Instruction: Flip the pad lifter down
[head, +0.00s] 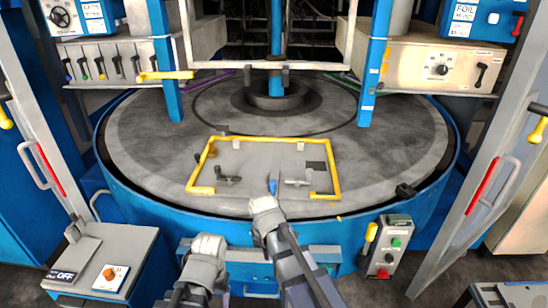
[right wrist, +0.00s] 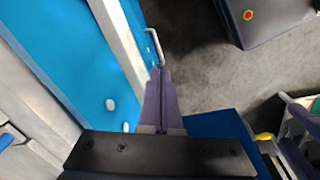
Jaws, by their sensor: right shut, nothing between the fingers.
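A grey plate with a yellow frame (head: 335,165) lies on the round grey table in the head view. Two small metal levers, a left one (head: 228,180) and a right one (head: 297,183), sit on it. A small blue piece (head: 272,186) stands between them, just beyond my right arm; I cannot tell what it belongs to. I cannot tell which part is the pad lifter. In the right wrist view my right gripper (right wrist: 160,75) is shut and empty, its tips pointing toward a pale handle (right wrist: 154,45) and the floor. My left arm shows at the bottom, its fingers hidden.
The round table (head: 150,150) has a blue rim and blue posts. A control box (head: 392,245) stands at its front right. A grey box with an orange button (head: 110,278) is at the lower left. Open doors with red-striped handles flank the table.

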